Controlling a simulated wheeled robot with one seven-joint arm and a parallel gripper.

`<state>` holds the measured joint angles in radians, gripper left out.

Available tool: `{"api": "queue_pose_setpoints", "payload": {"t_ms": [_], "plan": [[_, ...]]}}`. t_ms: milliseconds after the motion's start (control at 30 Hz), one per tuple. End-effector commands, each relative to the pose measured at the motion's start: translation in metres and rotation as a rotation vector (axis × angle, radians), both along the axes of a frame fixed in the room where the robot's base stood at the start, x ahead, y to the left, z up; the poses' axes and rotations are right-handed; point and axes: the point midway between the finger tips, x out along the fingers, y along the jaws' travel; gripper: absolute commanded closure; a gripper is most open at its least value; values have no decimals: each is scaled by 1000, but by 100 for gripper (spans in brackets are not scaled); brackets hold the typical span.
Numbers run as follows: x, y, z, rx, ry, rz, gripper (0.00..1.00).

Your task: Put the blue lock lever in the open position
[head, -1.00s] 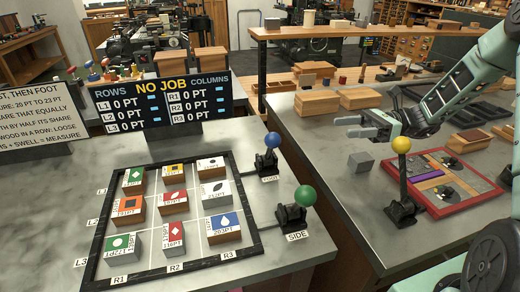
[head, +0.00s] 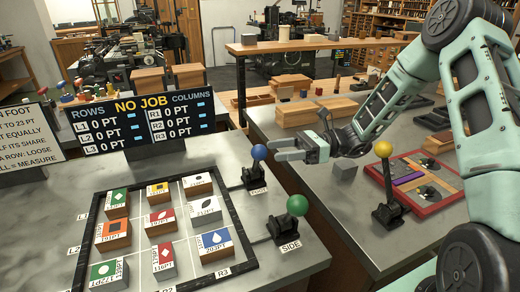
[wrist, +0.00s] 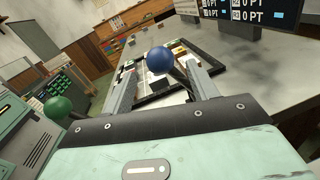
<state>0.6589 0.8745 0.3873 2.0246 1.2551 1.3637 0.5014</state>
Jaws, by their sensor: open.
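The blue lock lever (head: 259,153) stands upright on a dark base labelled FOOT, at the right side of the black frame. Its blue ball also shows in the wrist view (wrist: 160,60), seen between the two fingers. My gripper (head: 276,150) is open and points left, with its fingertips close to the right of the blue ball in the head view. In the wrist view my open gripper (wrist: 162,80) has nothing held between its fingers. I cannot tell whether the ball is between the fingertips or just beyond them.
A green-knobbed lever (head: 297,205) labelled SIDE stands just in front. A yellow-knobbed lever (head: 383,149) and a red tray (head: 440,205) are on the right bench. The frame (head: 250,264) holds several labelled blocks. A NO JOB sign (head: 148,122) stands behind.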

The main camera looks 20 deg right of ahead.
Motion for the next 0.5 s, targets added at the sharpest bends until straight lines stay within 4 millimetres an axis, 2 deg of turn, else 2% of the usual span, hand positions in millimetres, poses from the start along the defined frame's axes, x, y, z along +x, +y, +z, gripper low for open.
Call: {"api": "queue_pose_setpoints", "payload": {"t_ms": [33, 200, 333, 500], "plan": [[1, 11, 2, 2, 1, 5, 42], [6, 38, 1, 0, 0, 3, 42], [8, 50, 1, 0, 0, 2, 42], [9, 56, 0, 0, 0, 0, 42]]}}
